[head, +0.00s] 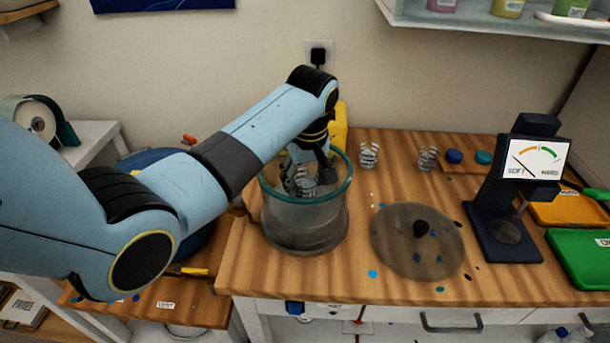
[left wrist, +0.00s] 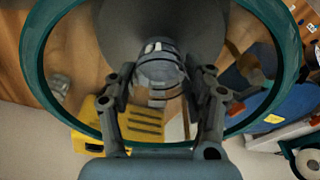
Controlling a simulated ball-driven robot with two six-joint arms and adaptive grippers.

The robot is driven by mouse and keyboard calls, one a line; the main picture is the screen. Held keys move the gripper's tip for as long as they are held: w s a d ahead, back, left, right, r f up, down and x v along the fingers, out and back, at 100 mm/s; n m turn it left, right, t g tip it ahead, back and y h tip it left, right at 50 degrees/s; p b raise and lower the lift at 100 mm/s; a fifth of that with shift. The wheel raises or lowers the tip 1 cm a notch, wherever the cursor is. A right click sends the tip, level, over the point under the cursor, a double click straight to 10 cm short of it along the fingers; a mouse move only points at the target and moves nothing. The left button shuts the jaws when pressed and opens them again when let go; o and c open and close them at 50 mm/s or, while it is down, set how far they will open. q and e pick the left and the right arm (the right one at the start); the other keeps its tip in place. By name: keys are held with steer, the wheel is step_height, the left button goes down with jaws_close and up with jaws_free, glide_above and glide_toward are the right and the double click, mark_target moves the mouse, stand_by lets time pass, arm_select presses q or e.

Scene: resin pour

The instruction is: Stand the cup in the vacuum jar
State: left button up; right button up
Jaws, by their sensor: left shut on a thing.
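The vacuum jar (head: 306,222) is a wide clear vessel with a teal rim, standing on the wooden bench; its rim (left wrist: 285,30) rings much of the left wrist view. My left gripper (head: 310,172) reaches down from above, within the jar's rim. It is shut on a clear, dark-banded cup (head: 299,184). In the left wrist view the cup (left wrist: 160,66) sits between the two fingers (left wrist: 158,88). The cup looks roughly upright; I cannot tell whether its base touches the jar floor. My right gripper is not in view.
A round clear lid (head: 395,250) with a black knob lies right of the jar. Two more banded cups (head: 369,156) (head: 427,158) stand behind it. A dark gauge stand (head: 505,235) and green tray (head: 585,262) are at right. A yellow object (left wrist: 110,125) is close behind the jar.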

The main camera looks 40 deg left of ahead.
arm_select(q)
steer(key=shift+f, duration=0.4)
stand_by(0.3)
steer(key=o, duration=1.3)
